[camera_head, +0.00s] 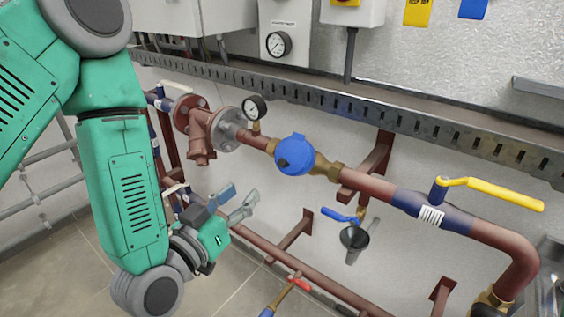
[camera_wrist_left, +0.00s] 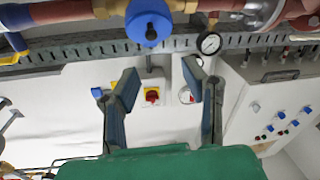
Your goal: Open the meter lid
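The blue water meter (camera_head: 294,155) sits on the red pipe near the middle of the head view. Its round blue lid appears shut. The meter also shows at the top of the left wrist view (camera_wrist_left: 148,22), upside down. My left gripper (camera_head: 237,203) is below and to the left of the meter, apart from it. In the left wrist view its two blue-padded fingers (camera_wrist_left: 160,88) are spread wide with nothing between them. My right gripper is in neither view.
A pressure gauge (camera_head: 255,107) stands on the pipe left of the meter. A yellow-handled valve (camera_head: 490,190) is at the right, and a blue-handled valve (camera_head: 341,215) hangs below the pipe. A lower red pipe (camera_head: 300,267) runs below. A perforated metal tray (camera_head: 330,97) runs along the wall above.

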